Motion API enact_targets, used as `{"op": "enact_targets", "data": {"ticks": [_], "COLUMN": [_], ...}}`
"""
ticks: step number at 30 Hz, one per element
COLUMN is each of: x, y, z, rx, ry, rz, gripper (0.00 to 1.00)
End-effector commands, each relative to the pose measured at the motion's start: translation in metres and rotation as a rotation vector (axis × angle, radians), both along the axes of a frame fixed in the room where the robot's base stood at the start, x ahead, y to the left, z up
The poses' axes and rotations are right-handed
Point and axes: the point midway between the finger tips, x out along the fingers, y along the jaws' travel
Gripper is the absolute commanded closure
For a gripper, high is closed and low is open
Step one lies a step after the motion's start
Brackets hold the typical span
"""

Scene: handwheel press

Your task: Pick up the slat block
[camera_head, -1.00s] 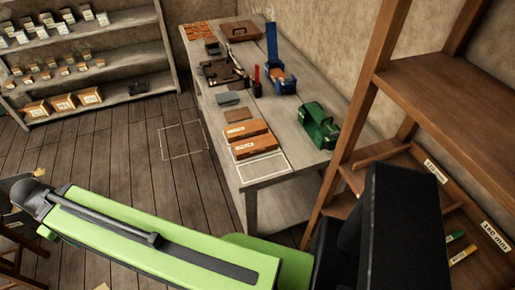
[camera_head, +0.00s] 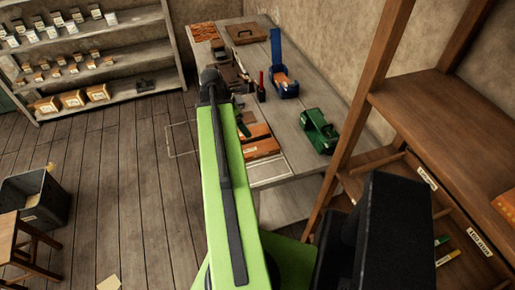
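I cannot tell for sure which piece is the slat block. Two orange-brown blocks with pale labels lie near the front of the workbench: the nearer block (camera_head: 263,149) shows mostly clear, and the farther block (camera_head: 259,131) is partly covered by my arm. A flat orange slatted piece (camera_head: 203,33) lies at the bench's far left corner. My green arm reaches up the picture over the bench's left edge, its dark end joint beside a brown fixture. My gripper cannot be made out, so its opening and any contact are hidden.
The workbench (camera_head: 289,205) also carries a green device (camera_head: 319,133), a blue stand (camera_head: 284,80) and a brown case (camera_head: 245,34). A wooden shelf rack (camera_head: 440,115) stands close on the right. A dark bin (camera_head: 35,200) and a stool (camera_head: 22,245) stand left.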

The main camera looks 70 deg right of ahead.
Motion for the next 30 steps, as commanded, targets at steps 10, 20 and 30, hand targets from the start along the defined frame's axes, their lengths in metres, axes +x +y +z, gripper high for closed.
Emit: {"op": "enact_targets", "data": {"ticks": [10, 20, 30], "x": [-0.009, -0.028, -0.036], "y": [-0.007, -0.023, -0.029], "z": [-0.032, -0.1, -0.117], "rx": [0.001, 0.001, 0.001], "ry": [0.002, 0.002, 0.002], "rz": [0.003, 0.004, 0.006], "gripper": [0.09, 0.09, 0.09]}}
